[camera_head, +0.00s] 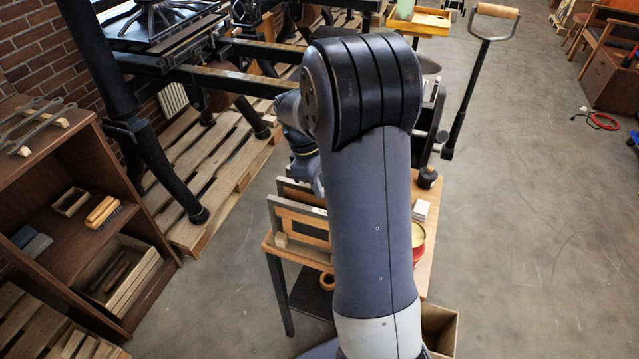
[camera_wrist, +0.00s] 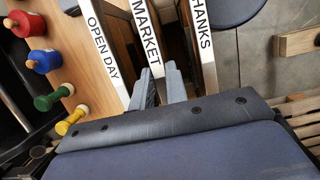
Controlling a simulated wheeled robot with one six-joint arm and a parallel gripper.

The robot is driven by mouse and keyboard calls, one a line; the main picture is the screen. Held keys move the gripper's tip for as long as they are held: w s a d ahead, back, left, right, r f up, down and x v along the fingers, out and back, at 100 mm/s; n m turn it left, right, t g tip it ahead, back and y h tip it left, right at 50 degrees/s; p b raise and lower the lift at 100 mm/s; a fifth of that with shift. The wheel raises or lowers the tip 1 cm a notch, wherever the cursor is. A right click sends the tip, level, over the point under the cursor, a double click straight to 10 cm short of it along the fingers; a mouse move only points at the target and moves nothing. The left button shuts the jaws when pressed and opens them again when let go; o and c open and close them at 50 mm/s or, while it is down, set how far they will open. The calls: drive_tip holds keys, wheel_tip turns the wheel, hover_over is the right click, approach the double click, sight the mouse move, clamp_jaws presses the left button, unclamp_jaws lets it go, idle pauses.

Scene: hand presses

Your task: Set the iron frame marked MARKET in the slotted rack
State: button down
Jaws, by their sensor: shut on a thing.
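The iron frame marked MARKET (camera_wrist: 147,38) shows in the wrist view as a pale bar with black letters. My gripper (camera_wrist: 158,84) is shut on its near end, with one grey finger on each side. The frame marked OPEN DAY (camera_wrist: 102,45) is to its left and one reading HANKS (camera_wrist: 203,45), its first letter cut off, to its right; both look apart from my fingers. In the head view, grey frames (camera_head: 292,206) stand upright on a small wooden table, partly behind my arm, which hides my gripper. I cannot make out the rack's slots.
The wooden table (camera_head: 425,270) also bears a red tin (camera_head: 418,250). Red (camera_wrist: 18,24), blue (camera_wrist: 43,61), green (camera_wrist: 47,102) and yellow (camera_wrist: 70,121) handled pieces stand left of the frames.

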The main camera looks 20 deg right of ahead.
drive_tip(key=shift+f, duration=0.1)
idle(0.3)
drive_tip(key=shift+f, duration=0.7)
idle(0.8)
drive_tip(key=c, duration=1.3)
unclamp_jaws()
drive_tip(key=shift+o, duration=0.3)
drive_tip(key=shift+r, duration=0.15)
drive_tip(key=shift+r+p, duration=1.7)
drive_tip(key=shift+r, duration=0.5)
